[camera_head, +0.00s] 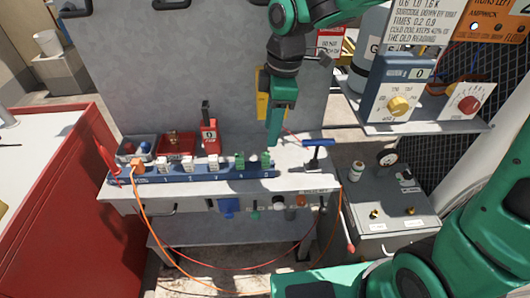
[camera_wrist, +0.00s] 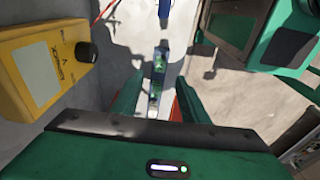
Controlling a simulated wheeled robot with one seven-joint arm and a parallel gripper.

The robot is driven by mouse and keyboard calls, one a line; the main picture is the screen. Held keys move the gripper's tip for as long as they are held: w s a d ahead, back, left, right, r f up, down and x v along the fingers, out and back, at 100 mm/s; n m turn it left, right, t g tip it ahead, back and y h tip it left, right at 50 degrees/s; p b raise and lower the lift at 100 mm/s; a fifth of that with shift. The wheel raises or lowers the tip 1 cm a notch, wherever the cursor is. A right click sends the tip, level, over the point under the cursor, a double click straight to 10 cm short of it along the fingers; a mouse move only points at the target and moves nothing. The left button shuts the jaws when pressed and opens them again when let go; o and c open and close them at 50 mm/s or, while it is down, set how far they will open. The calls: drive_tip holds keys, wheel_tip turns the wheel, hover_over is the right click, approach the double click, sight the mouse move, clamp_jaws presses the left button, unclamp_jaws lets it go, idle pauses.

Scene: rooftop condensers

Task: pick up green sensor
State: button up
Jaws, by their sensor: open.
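Two small green blocks, either of which could be the green sensor, stand in the right part of a blue numbered rack (camera_head: 205,174) on the grey bench. One green block (camera_head: 240,160) is left of the other green block (camera_head: 266,159), near the rack's right end. My gripper (camera_head: 274,140) is above and behind that end, pointing down. In the wrist view, my gripper (camera_wrist: 157,92) has its two green fingers apart. Green parts of the rack row (camera_wrist: 158,64) show between and beyond them. No held object is visible.
White-topped plugs (camera_head: 162,164), small bins (camera_head: 175,143) and a red-and-black tagged tool (camera_head: 210,130) are left along the bench. A yellow meter (camera_wrist: 48,65) hangs close beside my gripper. An orange cable (camera_head: 142,205) loops in front.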

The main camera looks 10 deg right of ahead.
sight(266, 154)
drive_tip(key=f, duration=0.3)
drive_tip(key=a+f, duration=0.1)
drive_tip(key=f, duration=0.6)
drive_tip(key=shift+a+f, duration=0.15)
drive_tip(key=shift+a, duration=0.1)
clamp_jaws()
